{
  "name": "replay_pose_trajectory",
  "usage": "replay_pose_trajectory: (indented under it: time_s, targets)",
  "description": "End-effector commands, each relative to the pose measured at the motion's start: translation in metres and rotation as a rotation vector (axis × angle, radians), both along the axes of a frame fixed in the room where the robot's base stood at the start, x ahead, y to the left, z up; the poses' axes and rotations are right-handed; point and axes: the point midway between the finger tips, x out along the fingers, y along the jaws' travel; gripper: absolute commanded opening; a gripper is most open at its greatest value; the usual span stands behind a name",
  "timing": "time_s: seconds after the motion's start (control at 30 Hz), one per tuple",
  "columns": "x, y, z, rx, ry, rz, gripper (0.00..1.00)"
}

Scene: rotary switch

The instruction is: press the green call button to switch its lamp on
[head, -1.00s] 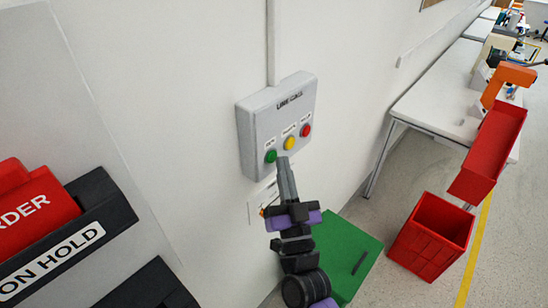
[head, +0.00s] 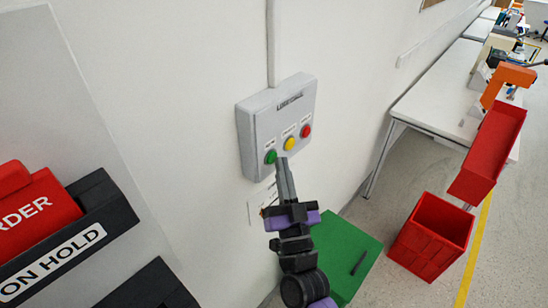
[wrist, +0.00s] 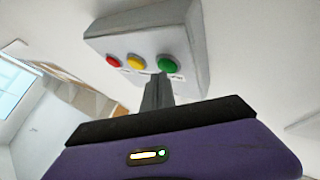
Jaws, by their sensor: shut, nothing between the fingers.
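The green call button (head: 270,157) is the left one of three on a grey call box (head: 254,112) on the wall. It also shows in the wrist view (wrist: 168,64). It looks plain green; I cannot tell whether a lamp is lit. My gripper (head: 281,160) is shut and empty, its fingertips just right of and slightly below the green button in the head view. In the wrist view the fingertips (wrist: 160,76) overlap the button's lower edge. I cannot tell whether they touch it.
A yellow button (head: 290,144) and a red button (head: 305,131) sit right of the green one. A green surface (head: 350,250) lies below the box. A red bin (head: 432,238) and a white table (head: 436,100) stand to the right. Black holders (head: 105,215) are at left.

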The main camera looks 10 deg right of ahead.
Motion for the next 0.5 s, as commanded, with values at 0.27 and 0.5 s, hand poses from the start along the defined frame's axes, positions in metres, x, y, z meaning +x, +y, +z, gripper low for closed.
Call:
replay_pose_trajectory:
  time_s: [0.27, 0.5]
  targets:
    - [0.0054, 0.0038, 0.0008, 0.000, 0.000, 0.000, 0.00]
    - [0.0051, 0.0036, 0.0003, 0.000, 0.000, 0.000, 0.00]
